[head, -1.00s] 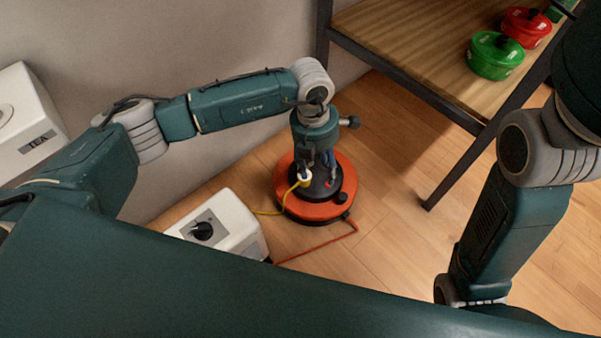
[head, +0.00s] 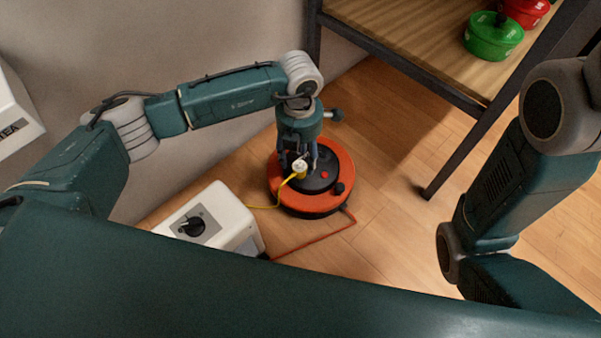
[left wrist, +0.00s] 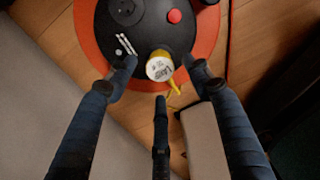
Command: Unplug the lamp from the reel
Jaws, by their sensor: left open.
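The cable reel (head: 338,172) is a round orange drum with a black top, standing on the floor; it also shows in the left wrist view (left wrist: 209,28). A yellow plug with a white end (head: 299,168) is at its top, with a yellow cord running left. In the left wrist view the plug (left wrist: 160,67) lies between my fingers, apart from them; how deep it sits is unclear. My left gripper (head: 299,160) is open, pointing down over the reel, its fingers around the plug; it also shows in the left wrist view (left wrist: 158,75). I see no lamp. My right gripper is out of view.
A white box with a black knob (head: 232,222) stands left of the reel, close to the yellow cord. A red-orange cord (head: 315,243) lies on the floor. A wooden shelf (head: 400,40) with green and red pots is at upper right. Floor right of the reel is clear.

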